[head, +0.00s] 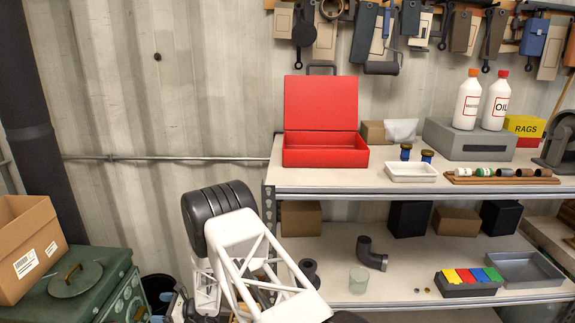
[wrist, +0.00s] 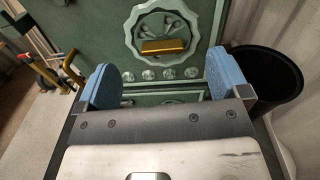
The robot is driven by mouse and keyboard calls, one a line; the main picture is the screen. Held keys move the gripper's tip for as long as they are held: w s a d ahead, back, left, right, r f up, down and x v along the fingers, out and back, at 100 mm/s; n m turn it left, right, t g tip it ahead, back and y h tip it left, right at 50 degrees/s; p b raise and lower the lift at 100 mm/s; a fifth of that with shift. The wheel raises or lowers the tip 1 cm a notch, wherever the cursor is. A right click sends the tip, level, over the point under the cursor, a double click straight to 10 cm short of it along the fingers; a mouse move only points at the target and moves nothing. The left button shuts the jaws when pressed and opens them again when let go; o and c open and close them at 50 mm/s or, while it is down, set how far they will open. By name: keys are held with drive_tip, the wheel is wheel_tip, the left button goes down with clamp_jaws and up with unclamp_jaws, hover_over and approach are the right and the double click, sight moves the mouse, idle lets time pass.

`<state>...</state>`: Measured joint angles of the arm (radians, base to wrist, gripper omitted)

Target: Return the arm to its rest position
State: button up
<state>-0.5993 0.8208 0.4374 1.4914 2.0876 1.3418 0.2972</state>
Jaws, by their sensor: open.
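My gripper (wrist: 160,90) shows in the wrist view with its two blue finger pads wide apart and nothing between them. It faces the front of a green stove-like cabinet (wrist: 195,50) with a round window, a brass handle (wrist: 165,46) and a row of knobs. I cannot tell whether the fingers touch the cabinet. The green cabinet (head: 92,290) is at the lower left in the head view.
A shelf unit (head: 450,185) stands right of my arm, with an open red box (head: 325,158), a white tray (head: 410,171) and bottles (head: 467,100) on top. A cardboard box (head: 30,245) sits on the cabinet. A black bin (wrist: 268,75) stands right of the cabinet.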

drive_tip(key=d+r+n+h, duration=0.2)
drive_tip(key=d+r+n, duration=0.2)
drive_tip(key=r, duration=0.9)
drive_tip(key=d+r+n+g+h, duration=0.15)
drive_tip(key=d+r+n, duration=0.25)
drive_tip(key=r, duration=0.9)
drive_tip(key=d+r+n+h, duration=0.3)
drive_tip(key=d+r, duration=0.1)
drive_tip(key=r, duration=0.9)
drive_tip(key=s+d+r+n+t, duration=0.1)
drive_tip(key=d+r+n, duration=0.1)
drive_tip(key=d+r, duration=0.5)
drive_tip(key=s+d+r+n+t+h, duration=0.1)
drive_tip(key=s+d+r+h, duration=0.1)
drive_tip(key=s+d, duration=0.5)
drive_tip(key=s+d+r+n+t+h, duration=0.1)
drive_tip(key=s+d+r+h, duration=0.15)
drive_tip(key=d, duration=0.75)
drive_tip(key=s+d+r+h, duration=0.1)
drive_tip(key=s+d+r, duration=0.2)
drive_tip(key=s+d, duration=0.45)
drive_tip(key=s+d+f+n+t+h, duration=0.1)
drive_tip(key=s+d+f+h, duration=0.1)
drive_tip(key=s+d, duration=0.9)
drive_tip(key=s+d+f+h, duration=0.2)
drive_tip(key=s+d+h, duration=0.1)
drive_tip(key=s+d, duration=0.9)
drive_tip(key=shift+s+d+f+n+t+h, duration=0.2)
drive_tip(key=shift+d+f+n+t+h, duration=0.05)
drive_tip(key=shift+n+t+h, duration=0.15)
